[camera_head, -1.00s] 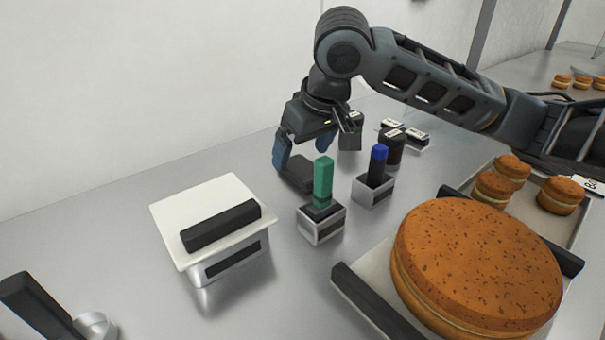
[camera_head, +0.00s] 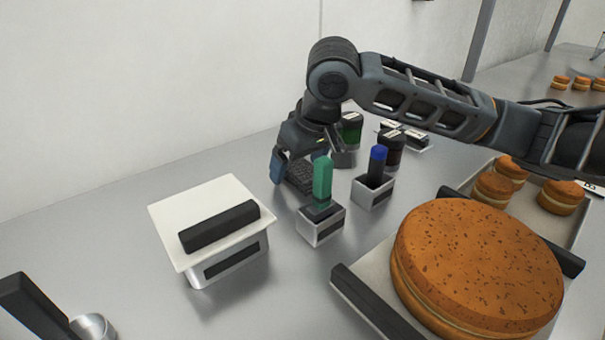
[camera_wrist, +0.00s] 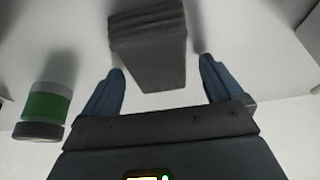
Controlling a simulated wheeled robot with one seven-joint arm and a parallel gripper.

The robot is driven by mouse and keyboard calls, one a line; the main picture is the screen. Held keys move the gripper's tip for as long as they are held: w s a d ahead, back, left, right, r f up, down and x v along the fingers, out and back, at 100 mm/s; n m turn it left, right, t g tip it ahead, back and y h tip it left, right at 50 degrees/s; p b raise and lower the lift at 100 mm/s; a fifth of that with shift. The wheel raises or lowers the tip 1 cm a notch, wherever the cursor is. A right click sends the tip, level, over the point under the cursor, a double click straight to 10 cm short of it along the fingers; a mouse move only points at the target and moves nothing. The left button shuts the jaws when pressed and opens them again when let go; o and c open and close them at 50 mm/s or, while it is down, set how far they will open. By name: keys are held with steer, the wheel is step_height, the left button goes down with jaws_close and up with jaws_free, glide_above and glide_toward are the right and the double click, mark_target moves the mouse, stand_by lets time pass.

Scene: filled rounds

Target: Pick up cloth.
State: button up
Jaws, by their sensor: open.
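The cloth (camera_head: 300,176) is a dark grey folded stack lying on the metal counter, partly hidden behind the green-handled tool in the head view. In the wrist view the cloth (camera_wrist: 149,45) lies ahead of and between the fingertips, with its near end reaching toward the palm. My gripper (camera_head: 300,162) is over the cloth in the head view, fingers pointing down. In the wrist view my gripper (camera_wrist: 161,72) is open and empty, with one blue finger on each side of the cloth's line. I cannot tell whether a finger touches it.
A green-handled tool (camera_head: 322,180) and a blue-topped one (camera_head: 377,165) stand in small holders close in front. A jar with a green band (camera_head: 351,128) is behind the gripper. A lidded container (camera_head: 167,219) stands left, a large cake (camera_head: 470,262) right. A wall is behind.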

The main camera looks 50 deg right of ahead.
mark_target(299, 166)
steer(key=shift+c, duration=0.2)
steer(key=c, duration=1)
step_height(299, 166, up, 10)
steer(key=shift+r+p, duration=0.2)
steer(key=shift+p, duration=0.35)
steer(key=o, duration=0.4)
steer(key=c, duration=0.3)
